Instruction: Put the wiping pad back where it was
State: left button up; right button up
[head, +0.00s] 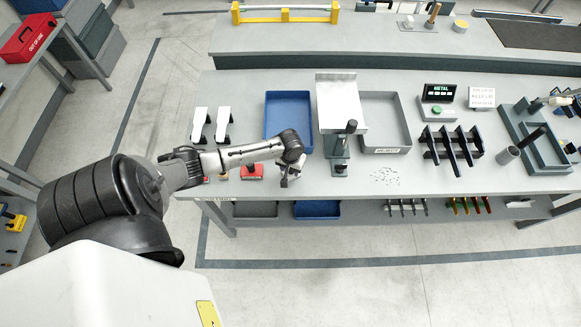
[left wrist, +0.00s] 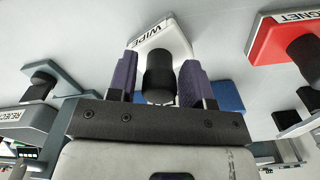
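The wiping pad (left wrist: 182,36) is a white block labelled WIPE with a black knob (left wrist: 159,76), clear in the left wrist view. My left gripper (left wrist: 157,66) has its two purple fingers on either side of this knob, with a narrow gap showing on each side. It looks open around the knob. In the head view the left gripper (head: 290,176) is near the table's front edge and mostly hides the pad. Whether the pad rests flat on the table is hard to tell. My right gripper is not seen.
A red block labelled MAGNET (head: 252,172) stands just left of the gripper. A blue tray (head: 271,128) lies behind it, with a stand with a dark upright handle (head: 340,152) to the right. A grey reject bin (head: 387,150) is farther right. Small bits (head: 384,175) lie on the table.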

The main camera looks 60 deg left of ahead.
pick_arm(q)
jog(key=shift+o, duration=1)
notch_tip(320, 180, up, 12)
jog(key=s+d+f+m+t+p, duration=0.15)
jog(key=s+d+m, duration=0.6)
jog(key=d, duration=0.85)
jog(key=s+d+r+m+t, duration=0.2)
jog(key=s+d+r, duration=0.4)
jog(key=s, duration=0.2)
jog(key=shift+s+d+m, duration=0.3)
jog(key=shift+s+m, duration=0.05)
jog(key=shift+s, duration=0.05)
